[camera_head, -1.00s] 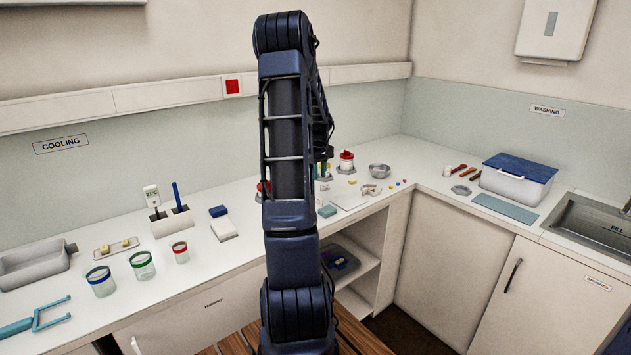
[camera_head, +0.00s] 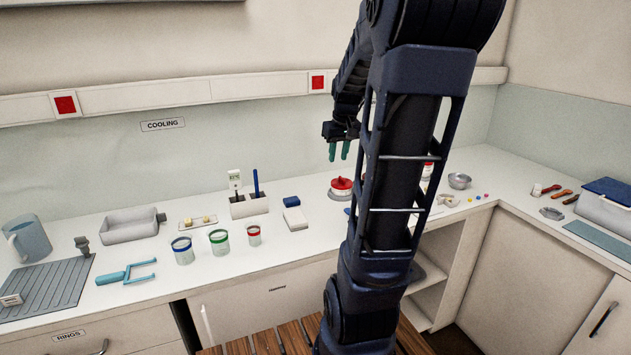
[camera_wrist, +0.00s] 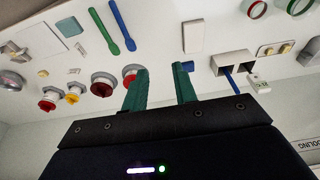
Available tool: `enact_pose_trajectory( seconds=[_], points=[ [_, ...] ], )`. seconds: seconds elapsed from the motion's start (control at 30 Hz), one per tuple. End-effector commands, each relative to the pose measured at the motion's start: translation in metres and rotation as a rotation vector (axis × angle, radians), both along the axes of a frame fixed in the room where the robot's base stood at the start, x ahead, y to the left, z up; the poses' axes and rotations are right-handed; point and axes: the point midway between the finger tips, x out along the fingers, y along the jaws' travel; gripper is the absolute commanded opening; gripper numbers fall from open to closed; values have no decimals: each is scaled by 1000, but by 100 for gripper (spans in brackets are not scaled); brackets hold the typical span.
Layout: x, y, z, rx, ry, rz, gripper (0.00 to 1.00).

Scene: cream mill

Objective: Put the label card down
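My gripper (camera_head: 339,151) is raised above the back counter, its two green fingers pointing down and apart. In the wrist view the fingers (camera_wrist: 161,88) have a clear gap with nothing seen between them. I cannot identify the label card with certainty. A small whitish piece with a dark mark (camera_head: 10,299) lies on the grey ribbed mat (camera_head: 62,285) at the far left, well away from my gripper; its writing is too small to read.
Near my gripper stand a red-lidded pot (camera_head: 341,186), a white holder (camera_head: 248,207) with a thermometer and blue stick, and a white block (camera_head: 295,218). My arm hides part of the counter.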

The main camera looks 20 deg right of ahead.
Motion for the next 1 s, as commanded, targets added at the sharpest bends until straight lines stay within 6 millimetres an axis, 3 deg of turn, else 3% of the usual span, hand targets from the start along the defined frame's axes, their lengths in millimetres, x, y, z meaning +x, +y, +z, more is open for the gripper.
enact_pose_trajectory(
  seconds=[0.2,0.5,0.7,1.0],
  points=[
    [-47,59,16,-1,-57,9,28],
    [-117,119,17,-3,-128,9,28],
    [-150,140,11,-4,-163,6,28],
    [-162,146,7,-4,-175,0,28]
  ],
)
